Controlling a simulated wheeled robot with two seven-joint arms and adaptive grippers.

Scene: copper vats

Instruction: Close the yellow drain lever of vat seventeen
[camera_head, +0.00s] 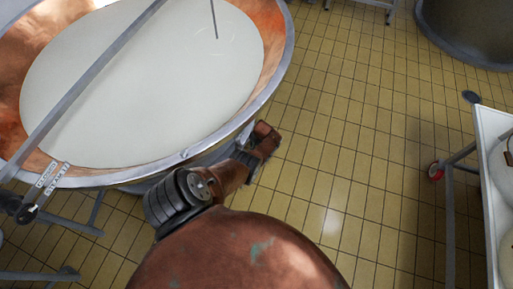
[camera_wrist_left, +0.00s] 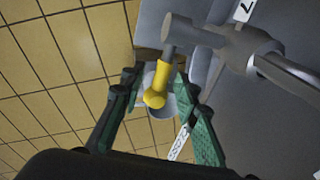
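The yellow drain lever (camera_wrist_left: 158,86) shows in the left wrist view, hanging from a grey metal valve and pipe (camera_wrist_left: 240,48). My left gripper (camera_wrist_left: 156,78) is open, with its green-padded fingers on either side of the yellow grip; I cannot tell whether they touch it. In the head view the copper vat (camera_head: 277,38) holds white liquid. My arm reaches down beside its right rim; the left fingers and the lever are hidden there. My right gripper is not in view.
Tags hang on the vat's front left rim (camera_head: 50,180), too small to read surely. A white-topped wheeled table (camera_head: 482,125) stands at the right, another vat (camera_head: 465,35) at the upper right. The tiled floor (camera_head: 350,140) between is clear.

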